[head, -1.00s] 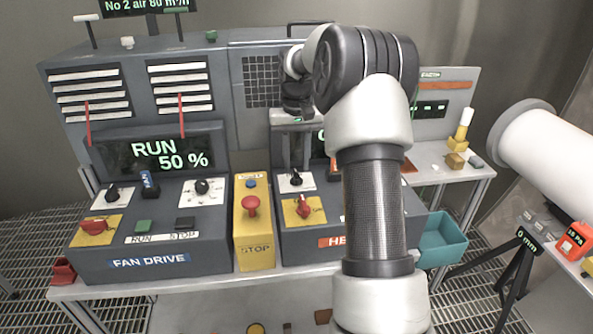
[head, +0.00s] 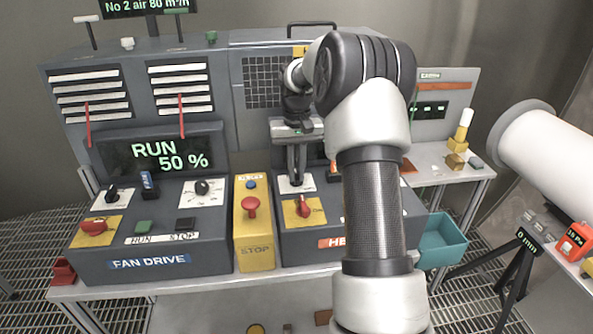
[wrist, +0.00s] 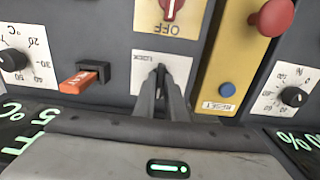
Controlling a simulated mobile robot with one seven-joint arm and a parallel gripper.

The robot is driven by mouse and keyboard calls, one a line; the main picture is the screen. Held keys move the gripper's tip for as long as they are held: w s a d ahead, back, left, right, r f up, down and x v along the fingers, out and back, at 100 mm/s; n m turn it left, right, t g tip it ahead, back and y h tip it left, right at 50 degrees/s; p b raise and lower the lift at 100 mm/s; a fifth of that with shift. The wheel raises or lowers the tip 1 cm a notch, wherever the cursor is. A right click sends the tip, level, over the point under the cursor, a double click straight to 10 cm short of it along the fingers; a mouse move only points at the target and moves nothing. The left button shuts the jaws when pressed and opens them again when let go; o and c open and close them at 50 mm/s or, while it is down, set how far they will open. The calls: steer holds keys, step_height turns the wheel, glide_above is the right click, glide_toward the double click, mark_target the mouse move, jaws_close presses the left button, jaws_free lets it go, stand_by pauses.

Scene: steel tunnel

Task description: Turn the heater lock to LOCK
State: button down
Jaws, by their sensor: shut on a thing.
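The heater lock is a small black knob on a white plate (head: 285,185) on the right-hand console; the plate also shows in the wrist view (wrist: 142,78), with the word LOCK near one edge. My gripper (head: 297,183) reaches down onto this plate from above. In the wrist view its two fingers (wrist: 160,76) are close together over the knob and shut on it. The fingers hide most of the knob, so I cannot tell which way it points.
A red rotary switch (head: 304,205) on a yellow plate sits just in front of the lock. A yellow STOP box (head: 254,240) with a red button (head: 251,206) stands to the left. An orange key-like piece (wrist: 84,82) projects close by in the wrist view.

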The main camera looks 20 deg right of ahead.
steer(key=shift+m, duration=0.3)
steer(key=m+p, duration=0.1)
steer(key=m, duration=0.4)
steer(key=shift+w+a+r, duration=0.1)
steer(key=m+p, duration=0.1)
steer(key=m, duration=0.4)
steer(key=shift+w+m+p, duration=0.1)
steer(key=shift+m+p, duration=0.3)
steer(key=m+p, duration=0.1)
steer(key=m, duration=0.5)
steer(key=shift+w+p, duration=0.1)
steer(key=shift+p, duration=0.25)
steer(key=shift+m, duration=0.4)
steer(key=c, duration=1.8)
jaws_free()
